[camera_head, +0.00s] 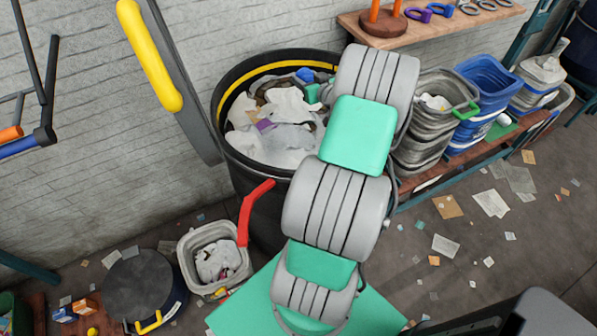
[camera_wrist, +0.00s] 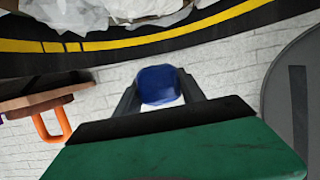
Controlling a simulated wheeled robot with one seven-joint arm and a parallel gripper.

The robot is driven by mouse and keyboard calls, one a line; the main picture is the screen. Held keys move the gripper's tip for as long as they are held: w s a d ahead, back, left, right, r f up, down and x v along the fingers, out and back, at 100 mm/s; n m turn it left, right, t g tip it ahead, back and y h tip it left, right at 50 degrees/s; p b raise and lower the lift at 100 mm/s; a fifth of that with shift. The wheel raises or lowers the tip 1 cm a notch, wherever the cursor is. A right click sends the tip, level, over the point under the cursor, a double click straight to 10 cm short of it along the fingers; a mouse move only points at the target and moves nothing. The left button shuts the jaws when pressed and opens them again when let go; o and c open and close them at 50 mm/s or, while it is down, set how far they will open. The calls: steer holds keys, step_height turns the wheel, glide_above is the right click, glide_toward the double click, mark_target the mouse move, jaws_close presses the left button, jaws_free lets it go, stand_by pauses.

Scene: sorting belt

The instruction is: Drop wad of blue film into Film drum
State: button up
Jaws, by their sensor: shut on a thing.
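The wad of blue film (camera_wrist: 158,85) is pinched between the two dark fingers of my gripper (camera_wrist: 162,92). In the head view the wad (camera_head: 304,75) shows as a small blue lump at the tip of my arm. A large black drum (camera_head: 262,185) with a yellow band inside its rim stands against the wall, full of crumpled whitish film. In the head view my gripper (camera_head: 310,88) and the wad overlap the drum's opening, near its far side. In the wrist view the drum's rim (camera_wrist: 205,30) crosses the top, and the wad shows against brick wall. The wad's height above the film is unclear.
Grey bins (camera_head: 430,120) and blue bins (camera_head: 487,92) stand on a bench right of the drum. A wooden shelf (camera_head: 430,25) is above them. A small bin (camera_head: 213,262) and a dark lidded drum (camera_head: 137,285) are at lower left. Scraps litter the floor.

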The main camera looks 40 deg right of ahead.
step_height(320, 180, down, 5)
steer(key=shift+a+f+b, duration=0.1)
steer(key=shift+f+b, duration=0.05)
steer(key=shift+b, duration=0.55)
steer(key=o, duration=1.4)
steer(key=shift+c, duration=0.2)
steer(key=b+v, duration=0.1)
steer(key=v, duration=0.7)
steer(key=shift+b, duration=0.4)
